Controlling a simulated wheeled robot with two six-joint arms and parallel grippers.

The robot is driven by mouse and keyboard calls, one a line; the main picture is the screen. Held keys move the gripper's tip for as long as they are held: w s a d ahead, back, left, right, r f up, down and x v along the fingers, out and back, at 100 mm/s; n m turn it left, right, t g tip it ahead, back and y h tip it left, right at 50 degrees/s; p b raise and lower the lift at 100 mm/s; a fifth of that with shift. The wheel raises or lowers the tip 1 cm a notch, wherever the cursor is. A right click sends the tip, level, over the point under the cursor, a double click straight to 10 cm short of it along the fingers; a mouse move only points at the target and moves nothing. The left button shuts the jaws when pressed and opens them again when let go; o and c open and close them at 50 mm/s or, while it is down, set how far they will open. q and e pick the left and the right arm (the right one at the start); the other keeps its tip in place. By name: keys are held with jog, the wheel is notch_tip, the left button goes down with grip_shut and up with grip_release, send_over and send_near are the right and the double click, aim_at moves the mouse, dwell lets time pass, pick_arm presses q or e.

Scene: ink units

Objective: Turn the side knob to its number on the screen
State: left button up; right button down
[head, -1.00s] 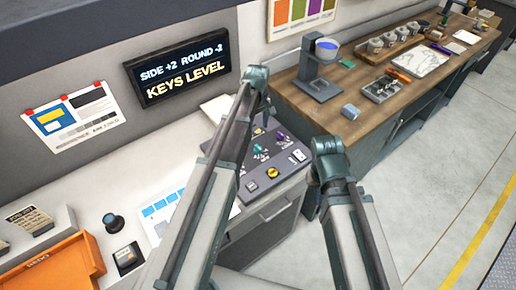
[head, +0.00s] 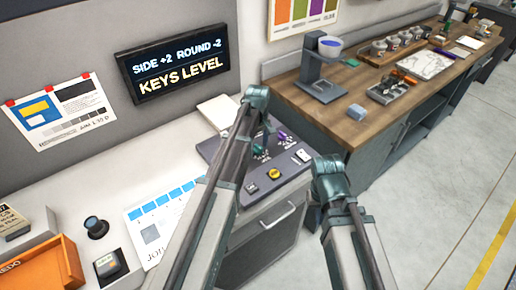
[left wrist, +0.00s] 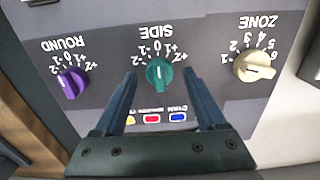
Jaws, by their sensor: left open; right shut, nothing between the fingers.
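The green SIDE knob (left wrist: 159,72) sits in the middle of the left wrist view, on a dark panel, with its numbers from -2 to +2 fanned above it upside down. Its pale mark points up, near 0. My left gripper (left wrist: 160,76) is open, one finger on each side of the knob, with gaps visible. In the head view the panel (head: 234,152) is partly behind my left arm. The screen (head: 177,66) reads "SIDE +2 ROUND -2" and "KEYS LEVEL".
The purple ROUND knob (left wrist: 72,84) and the cream ZONE knob (left wrist: 255,64) flank the SIDE knob. Small coloured marks (left wrist: 152,118) lie between my fingers. A yellow button (head: 274,173) is on the panel's front part. A wooden bench (head: 350,85) stands to the right.

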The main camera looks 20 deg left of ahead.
pick_arm(q)
grip_shut()
dwell(0.3)
jog(key=m, duration=1.1)
jog(key=shift+m, duration=0.6)
dwell(0.4)
